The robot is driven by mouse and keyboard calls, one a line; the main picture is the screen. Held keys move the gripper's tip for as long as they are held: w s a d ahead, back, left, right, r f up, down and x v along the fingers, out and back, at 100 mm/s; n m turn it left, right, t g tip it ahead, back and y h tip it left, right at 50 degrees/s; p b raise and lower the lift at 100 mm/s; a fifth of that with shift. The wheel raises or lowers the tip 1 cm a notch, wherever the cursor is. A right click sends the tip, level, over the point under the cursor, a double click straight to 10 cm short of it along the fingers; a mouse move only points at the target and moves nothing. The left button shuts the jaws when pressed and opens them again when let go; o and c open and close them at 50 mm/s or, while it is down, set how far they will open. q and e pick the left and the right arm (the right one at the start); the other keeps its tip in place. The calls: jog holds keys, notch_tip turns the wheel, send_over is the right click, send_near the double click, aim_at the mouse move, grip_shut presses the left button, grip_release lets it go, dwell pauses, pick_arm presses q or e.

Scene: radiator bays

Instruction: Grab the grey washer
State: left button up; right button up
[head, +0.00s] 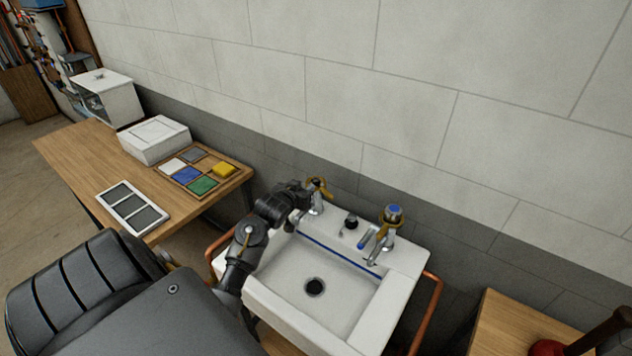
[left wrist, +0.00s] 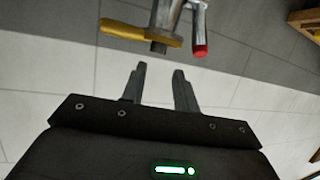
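I cannot make out a grey washer for certain in either view. My left gripper (head: 300,194) is over the back left corner of the white sink (head: 262,298), beside the left tap (head: 316,207). In the left wrist view its two fingers (left wrist: 160,70) are apart with nothing between them. Just beyond the fingertips are a grey metal tap part, a yellow bar (left wrist: 140,33) and a red-tipped piece (left wrist: 200,50). The gripper appears apart from them. My right gripper is not in view.
The right tap (head: 388,238) has a blue top; a small black piece (head: 351,222) sits between the taps. Copper pipes (head: 431,305) flank the sink. A wooden bench (head: 75,145) at left holds a tray of coloured squares (head: 235,180), a white box (head: 155,140) and a framed panel (head: 133,207).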

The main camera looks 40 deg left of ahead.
aim_at(315, 180)
pick_arm(q)
jog(key=x, duration=0.3)
jog(key=shift+d, duration=0.1)
jog(key=shift+w+p, duration=0.25)
jog(key=shift+p, duration=0.3)
jog(key=p+x, duration=0.1)
jog(key=x, duration=0.2)
jog(key=shift+w+f, duration=0.15)
jog(key=shift+w, duration=0.05)
jog(key=shift+w+a+f, duration=0.2)
jog(key=shift+w+f, duration=0.05)
jog(key=shift+w, duration=0.15)
jog(key=c, duration=0.6)
